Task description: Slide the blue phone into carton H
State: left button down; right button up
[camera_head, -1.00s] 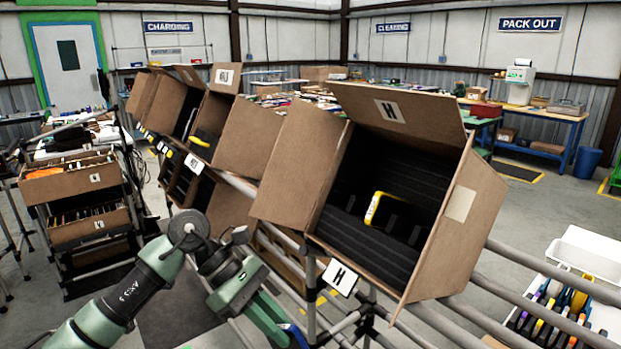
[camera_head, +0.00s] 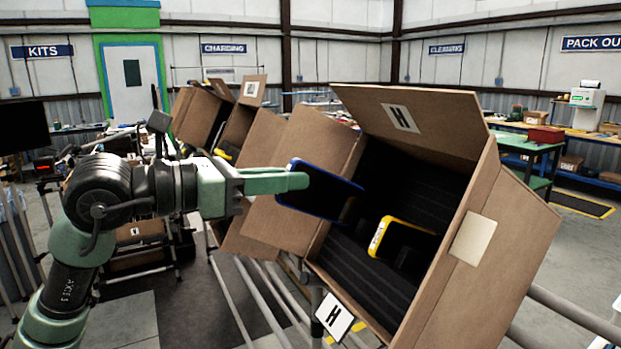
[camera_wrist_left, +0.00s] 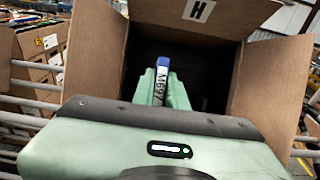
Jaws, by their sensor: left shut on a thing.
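The blue phone (camera_head: 318,191), with a blue rim and dark screen, is held flat in my left gripper (camera_head: 297,183) at the mouth of carton H. In the left wrist view the blue phone (camera_wrist_left: 162,70) shows edge-on between the green fingers (camera_wrist_left: 163,88), pointing into the opening. Carton H (camera_head: 503,240) is a tilted brown box with its top flap raised and a dark ribbed inside; it also fills the left wrist view (camera_wrist_left: 95,55). A yellow-rimmed phone (camera_head: 402,240) sits inside it, right of the blue phone. My right gripper is not in view.
An H tag (camera_head: 334,317) hangs below the carton's front edge. Metal rails (camera_head: 570,312) run under and beside the carton. More tilted cartons (camera_head: 205,115) stand to the left. The carton's side walls and open flap (camera_head: 410,118) border the opening.

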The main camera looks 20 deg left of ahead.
aim_at(298, 196)
pick_arm(q)
jog(key=shift+s, duration=0.1)
jog(key=shift+s+a, duration=0.15)
jog(key=shift+a, duration=0.05)
jog(key=shift+w+d+f, duration=0.2)
jog(key=shift+w+f, duration=0.05)
jog(key=shift+f, duration=0.15)
jog(key=shift+w+d+f, duration=0.5)
jog(key=shift+w, duration=0.15)
jog(key=shift+w+d+f, duration=0.15)
jog(key=shift+w, duration=0.05)
jog(key=shift+f, duration=0.1)
jog(key=shift+f+b, duration=0.35)
jog(key=shift+b, duration=0.25)
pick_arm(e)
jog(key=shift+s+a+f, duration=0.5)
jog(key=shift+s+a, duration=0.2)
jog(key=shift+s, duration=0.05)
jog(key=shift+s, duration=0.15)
